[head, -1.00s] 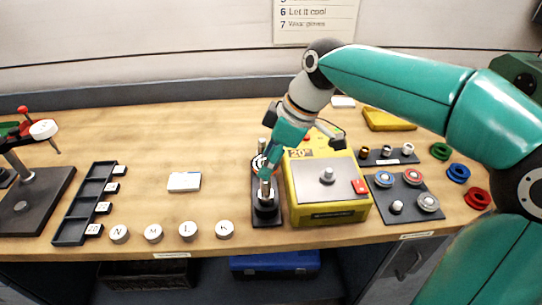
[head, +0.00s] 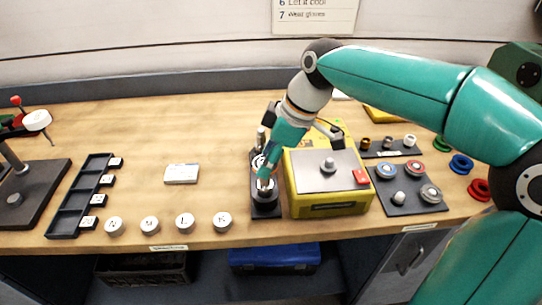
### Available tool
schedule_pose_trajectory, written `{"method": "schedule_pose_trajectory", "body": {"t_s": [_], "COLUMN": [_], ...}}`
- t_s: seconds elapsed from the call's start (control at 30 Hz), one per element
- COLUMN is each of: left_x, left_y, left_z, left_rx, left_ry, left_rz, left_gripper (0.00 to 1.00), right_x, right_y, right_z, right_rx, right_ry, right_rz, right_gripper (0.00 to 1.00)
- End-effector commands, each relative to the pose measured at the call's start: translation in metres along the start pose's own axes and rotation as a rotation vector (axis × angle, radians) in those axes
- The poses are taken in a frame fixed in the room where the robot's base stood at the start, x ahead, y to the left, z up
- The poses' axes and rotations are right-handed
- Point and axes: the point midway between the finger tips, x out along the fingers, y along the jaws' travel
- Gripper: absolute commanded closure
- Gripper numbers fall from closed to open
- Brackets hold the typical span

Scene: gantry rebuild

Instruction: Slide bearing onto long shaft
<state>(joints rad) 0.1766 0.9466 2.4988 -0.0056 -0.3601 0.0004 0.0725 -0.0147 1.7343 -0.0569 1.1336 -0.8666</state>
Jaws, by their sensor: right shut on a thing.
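A black stand (head: 266,210) near the bench's front edge holds upright metal shafts. The rear shaft (head: 261,136) shows its top behind my right gripper. A shaft at the front of the stand is mostly covered by the gripper; I cannot tell from here which is longest. My right gripper (head: 265,181) points down over this front shaft and is shut on a small pale metal ring, seemingly the bearing (head: 265,187). The fingers hide most of it, so I cannot tell how far it is around the shaft. My left gripper is not in view.
A yellow machine (head: 330,208) with a grey top plate stands close right of the stand. A dark tray (head: 412,207) with several bearings lies farther right. Several white round caps (head: 184,220) line the front edge at left. Open bench lies left of the stand.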

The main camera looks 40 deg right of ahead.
Motion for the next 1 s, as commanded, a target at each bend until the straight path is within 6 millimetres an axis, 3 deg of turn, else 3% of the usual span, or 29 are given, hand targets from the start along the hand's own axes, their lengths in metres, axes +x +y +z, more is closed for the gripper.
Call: {"method": "schedule_pose_trajectory", "body": {"t_s": [0.47, 0.5, 0.67, 1.0], "left_x": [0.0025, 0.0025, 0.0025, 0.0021], "left_y": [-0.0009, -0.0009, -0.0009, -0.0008], "left_z": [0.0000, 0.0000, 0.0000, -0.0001], "left_rx": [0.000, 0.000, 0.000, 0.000], "left_ry": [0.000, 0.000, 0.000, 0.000], "left_rz": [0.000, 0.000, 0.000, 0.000], "left_gripper": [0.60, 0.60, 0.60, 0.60], "right_x": [0.0028, 0.0028, 0.0028, 0.0022], "right_y": [0.0000, 0.0000, 0.0000, 0.0000], "right_z": [0.0009, 0.0009, 0.0009, 0.0011], "right_rx": [0.000, 0.000, 0.000, 0.000], "right_ry": [0.000, 0.000, 0.000, 0.000], "right_rz": [0.000, 0.000, 0.000, 0.000], "right_gripper": [0.87, 0.46, 0.20, 0.19]}}
